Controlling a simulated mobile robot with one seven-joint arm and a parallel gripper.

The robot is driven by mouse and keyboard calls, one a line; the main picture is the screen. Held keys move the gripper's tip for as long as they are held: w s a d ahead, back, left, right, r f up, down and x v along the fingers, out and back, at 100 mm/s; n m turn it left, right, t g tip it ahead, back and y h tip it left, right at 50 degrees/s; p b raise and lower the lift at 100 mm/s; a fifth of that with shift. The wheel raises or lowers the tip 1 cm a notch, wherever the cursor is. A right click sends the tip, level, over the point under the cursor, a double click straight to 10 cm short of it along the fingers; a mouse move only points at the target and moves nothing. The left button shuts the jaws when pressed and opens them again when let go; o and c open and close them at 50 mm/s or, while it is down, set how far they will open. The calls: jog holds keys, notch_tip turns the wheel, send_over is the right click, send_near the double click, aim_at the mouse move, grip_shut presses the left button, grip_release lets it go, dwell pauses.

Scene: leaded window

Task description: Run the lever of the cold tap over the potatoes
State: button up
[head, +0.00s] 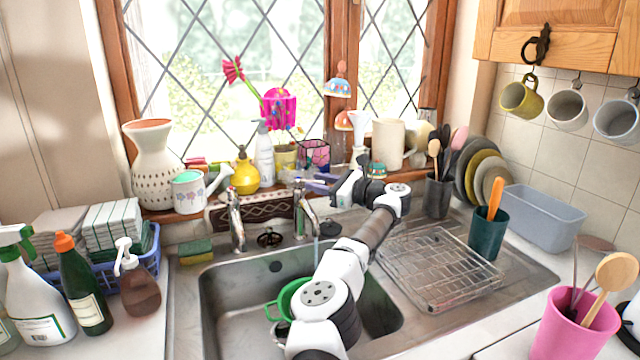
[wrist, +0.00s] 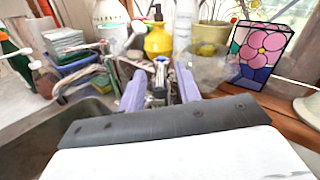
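My gripper (head: 312,180) is above the back rim of the sink, over the right-hand tap (head: 304,215). In the wrist view its two purple fingers (wrist: 160,78) are apart, with the top of a metal tap (wrist: 160,92) between them. I cannot tell whether either finger touches it. A thin stream, seemingly water, shows below the right-hand tap's spout. A green colander (head: 286,298) sits in the sink, partly behind my arm. No potatoes are visible. The left-hand tap (head: 236,222) stands apart to the left. No hot or cold marking is readable.
The sill behind the taps holds a yellow bottle (head: 245,172), a watering can (head: 190,192) and a stained-glass holder (wrist: 262,55). A wire rack (head: 440,268) lies on the drainer to the right. A sponge (head: 196,252) lies left of the taps.

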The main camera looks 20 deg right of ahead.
jog(key=b+v, duration=0.4)
jog(key=v, duration=0.9)
jog(key=shift+s+d, duration=0.2)
jog(key=shift+s, duration=0.15)
